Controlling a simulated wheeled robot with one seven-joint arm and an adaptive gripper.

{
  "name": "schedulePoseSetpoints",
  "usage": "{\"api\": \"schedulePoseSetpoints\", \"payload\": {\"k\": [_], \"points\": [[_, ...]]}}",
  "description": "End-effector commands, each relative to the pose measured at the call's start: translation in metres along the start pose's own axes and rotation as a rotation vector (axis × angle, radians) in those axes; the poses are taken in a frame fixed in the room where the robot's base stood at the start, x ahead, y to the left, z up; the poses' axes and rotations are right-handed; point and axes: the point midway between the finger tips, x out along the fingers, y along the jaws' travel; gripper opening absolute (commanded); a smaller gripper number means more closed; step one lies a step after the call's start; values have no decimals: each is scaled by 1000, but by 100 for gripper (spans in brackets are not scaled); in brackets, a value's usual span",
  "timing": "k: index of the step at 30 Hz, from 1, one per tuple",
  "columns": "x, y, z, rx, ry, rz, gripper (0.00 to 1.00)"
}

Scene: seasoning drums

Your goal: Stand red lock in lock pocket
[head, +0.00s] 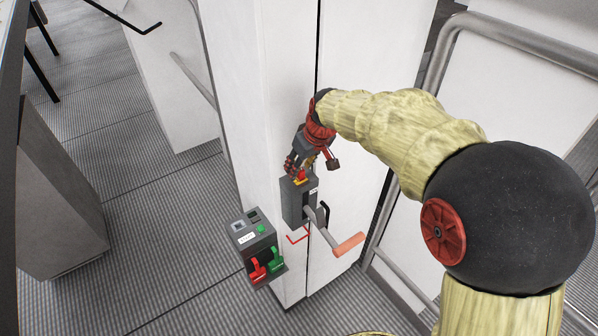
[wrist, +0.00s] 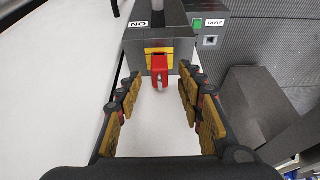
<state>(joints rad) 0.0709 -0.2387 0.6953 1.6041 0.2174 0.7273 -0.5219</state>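The red lock (wrist: 160,65) sits against a yellow plate (wrist: 159,52) on a grey switch box (head: 298,200), with a silver part toward me in the wrist view. My gripper (wrist: 160,80) is open, with its padded fingers on either side of the lock's line and apart from it. In the head view my gripper (head: 299,166) is just above the switch box and mostly hides the lock. A second grey box (head: 254,243) stands lower left, with small square fittings on top, one of them a grey square (wrist: 210,41); I cannot tell which is the lock pocket.
An orange-handled lever (head: 348,244) sticks out from the switch box. Red (head: 257,272) and green (head: 277,260) pieces sit on the second box's front. A white cabinet (head: 265,90) stands behind, and a metal rail (head: 510,32) runs at the right.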

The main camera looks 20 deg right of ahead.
Motion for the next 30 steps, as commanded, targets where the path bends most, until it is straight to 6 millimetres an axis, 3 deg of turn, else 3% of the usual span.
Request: {"api": "schedulePoseSetpoints", "payload": {"k": [5, 13, 30], "points": [[18, 0, 0, 0, 0, 0, 38], [20, 0, 0, 0, 1, 0, 37], [20, 0, 0, 0, 1, 0, 5]]}}
